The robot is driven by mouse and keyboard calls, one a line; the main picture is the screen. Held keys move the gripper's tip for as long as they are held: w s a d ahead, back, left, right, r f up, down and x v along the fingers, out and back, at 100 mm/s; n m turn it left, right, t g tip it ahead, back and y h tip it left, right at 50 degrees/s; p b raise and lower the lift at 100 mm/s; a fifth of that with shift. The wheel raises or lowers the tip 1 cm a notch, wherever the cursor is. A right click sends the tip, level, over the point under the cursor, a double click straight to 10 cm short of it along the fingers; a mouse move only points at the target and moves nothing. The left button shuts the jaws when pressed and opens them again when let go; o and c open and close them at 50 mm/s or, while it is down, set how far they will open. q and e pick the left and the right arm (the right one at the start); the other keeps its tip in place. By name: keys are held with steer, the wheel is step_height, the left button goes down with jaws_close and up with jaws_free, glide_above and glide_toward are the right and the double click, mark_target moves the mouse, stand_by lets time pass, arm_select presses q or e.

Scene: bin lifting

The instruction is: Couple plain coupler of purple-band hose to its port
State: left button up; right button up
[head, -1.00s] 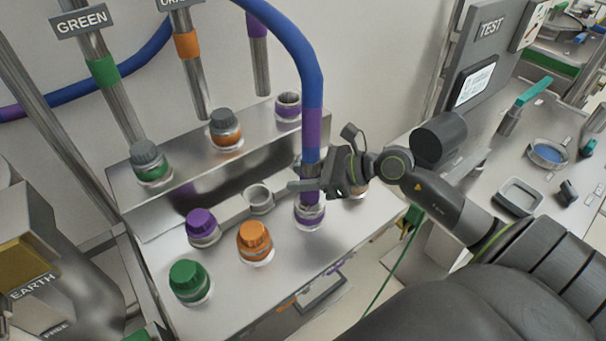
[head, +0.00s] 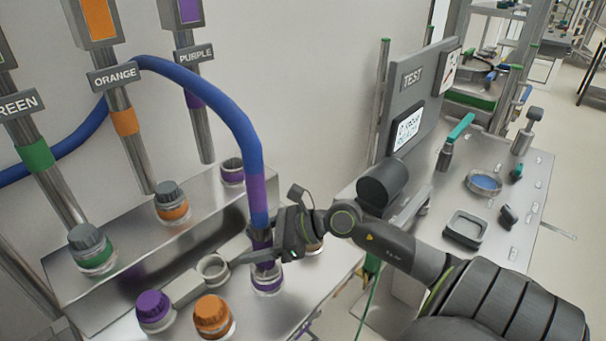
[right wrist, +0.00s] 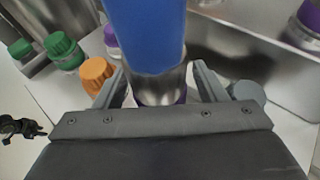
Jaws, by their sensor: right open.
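The blue hose (head: 222,105) arches down to its purple band (head: 258,197). Its plain metal coupler (right wrist: 160,88) stands upright on the front-row port with a purple ring (head: 267,280). Whether it is fully seated cannot be seen. My right gripper (head: 262,246) is open, with one finger on each side of the coupler; the right wrist view shows a gap beside it. What looks like my left gripper (right wrist: 24,128) shows small and dark at the left of the right wrist view; its fingers are unclear.
Another purple-ringed port (head: 232,171) sits on the raised step behind. The test bench (head: 470,185) at the right holds a tray and small tools.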

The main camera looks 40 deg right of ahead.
steer(key=p+v, duration=0.1)
steer(key=v, duration=0.8)
steer(key=shift+s+d+r+p, duration=0.15)
steer(key=shift+s+r+p, duration=0.05)
steer(key=shift+r+p, duration=0.1)
steer(key=p+v, duration=0.7)
steer(key=p, duration=0.1)
steer(key=shift+s+d+p, duration=0.25)
steer(key=shift+p, duration=0.15)
steer(key=shift+f, duration=0.15)
